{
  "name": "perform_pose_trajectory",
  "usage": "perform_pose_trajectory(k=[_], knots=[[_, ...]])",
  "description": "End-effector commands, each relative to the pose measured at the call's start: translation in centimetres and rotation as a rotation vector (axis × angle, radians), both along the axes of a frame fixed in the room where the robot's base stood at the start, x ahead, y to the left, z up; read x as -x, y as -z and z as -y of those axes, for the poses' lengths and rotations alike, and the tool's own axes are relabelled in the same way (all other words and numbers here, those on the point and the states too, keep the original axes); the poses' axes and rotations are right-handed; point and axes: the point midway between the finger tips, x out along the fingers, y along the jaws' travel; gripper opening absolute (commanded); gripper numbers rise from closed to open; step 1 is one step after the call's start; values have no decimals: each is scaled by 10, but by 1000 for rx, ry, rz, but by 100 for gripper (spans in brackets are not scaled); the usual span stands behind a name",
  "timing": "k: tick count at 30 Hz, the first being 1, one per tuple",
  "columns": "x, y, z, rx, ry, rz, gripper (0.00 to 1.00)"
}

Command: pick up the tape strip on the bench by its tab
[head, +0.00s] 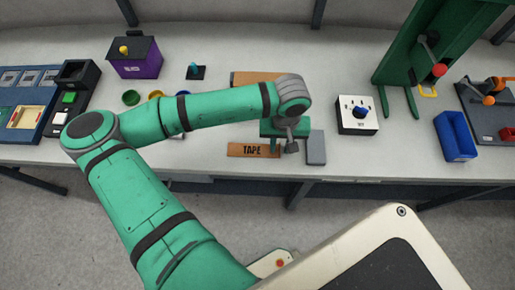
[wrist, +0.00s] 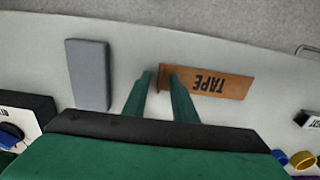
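A brown board lettered TAPE (head: 247,151) lies near the front edge of the bench. It also shows in the wrist view (wrist: 225,82), upside down. I cannot make out a separate tape strip or tab; the fingers may cover it. My gripper (head: 283,148) points down at the board's right end in the head view. In the wrist view my gripper (wrist: 159,74) has its two green fingers apart, and the board's near end shows between and behind the fingertips. Nothing is visibly held. I cannot tell whether the fingertips touch the board.
A grey block (wrist: 88,75) lies beside the fingers, also in the head view (head: 316,148). A white knob box (head: 357,115), a blue bin (head: 455,135) and a green press (head: 430,50) stand to the right. A purple box (head: 135,60) stands at the back left.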

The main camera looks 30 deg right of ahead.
Motion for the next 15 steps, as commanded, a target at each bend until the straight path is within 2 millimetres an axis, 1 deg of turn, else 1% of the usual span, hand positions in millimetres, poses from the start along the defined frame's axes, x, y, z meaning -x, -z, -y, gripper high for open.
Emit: perform_pose_trajectory(k=[3, 4, 5, 6, 7, 15], knots=[[0, 0, 0, 0, 0, 0, 25], [0, 0, 0, 0, 0, 0, 20], [0, 0, 0, 0, 0, 0, 13], [0, 0, 0, 0, 0, 0, 4], [0, 0, 0, 0, 0, 0, 0], [0, 0, 0, 0, 0, 0, 0]])
